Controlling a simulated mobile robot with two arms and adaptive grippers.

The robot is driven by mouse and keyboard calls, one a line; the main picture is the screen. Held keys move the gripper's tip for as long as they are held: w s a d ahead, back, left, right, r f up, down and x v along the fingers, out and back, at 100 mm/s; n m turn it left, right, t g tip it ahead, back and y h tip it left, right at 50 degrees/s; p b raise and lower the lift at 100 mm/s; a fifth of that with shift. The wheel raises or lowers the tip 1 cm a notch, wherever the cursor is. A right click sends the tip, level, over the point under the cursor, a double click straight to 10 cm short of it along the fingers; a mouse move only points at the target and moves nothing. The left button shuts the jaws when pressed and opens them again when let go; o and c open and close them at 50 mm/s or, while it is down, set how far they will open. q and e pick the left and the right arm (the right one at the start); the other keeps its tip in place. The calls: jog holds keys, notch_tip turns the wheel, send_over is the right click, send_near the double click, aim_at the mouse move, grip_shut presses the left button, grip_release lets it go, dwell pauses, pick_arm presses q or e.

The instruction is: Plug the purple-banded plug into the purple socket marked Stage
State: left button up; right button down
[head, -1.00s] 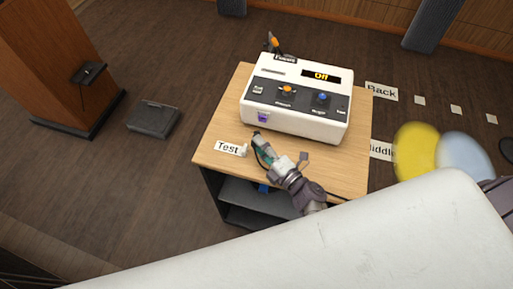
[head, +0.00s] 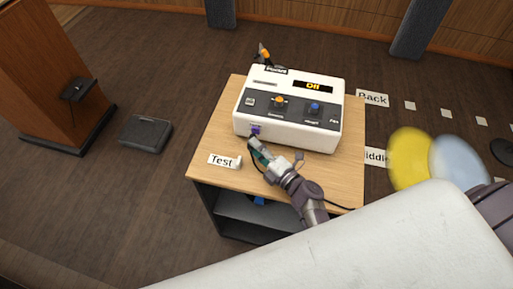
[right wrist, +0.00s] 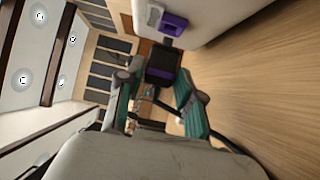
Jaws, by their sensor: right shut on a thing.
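The purple socket (head: 256,130) is on the lower left front of the white console (head: 290,144), and it also shows in the right wrist view (right wrist: 173,25). My right gripper (head: 254,146) is just in front of the socket, low over the table. In the right wrist view its green-sided fingers (right wrist: 157,88) are shut on the dark plug with a purple band (right wrist: 162,66). The plug's narrow end points at the socket and is very close to it; I cannot tell whether they touch. The socket's mark is too small to read. My left gripper is not in view.
The console stands on a wooden table (head: 215,135) with a "Test" card (head: 222,161) at its left. The console's display reads "Off". A cable trails right of my gripper. Blurred yellow (head: 410,158) and pale blue (head: 457,162) round shapes are right of the table.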

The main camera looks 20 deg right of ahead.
jog(key=shift+d, duration=0.1)
dwell(0.7)
jog(key=shift+w+d, duration=0.45)
jog(key=shift+w, duration=0.25)
dwell(0.8)
jog(key=shift+w+d+r, duration=0.15)
jog(key=shift+w, duration=0.05)
dwell(0.9)
jog(key=c, duration=1.1)
grip_release()
jog(key=o, duration=0.4)
jog(key=shift+w, duration=0.1)
jog(key=shift+o, duration=0.2)
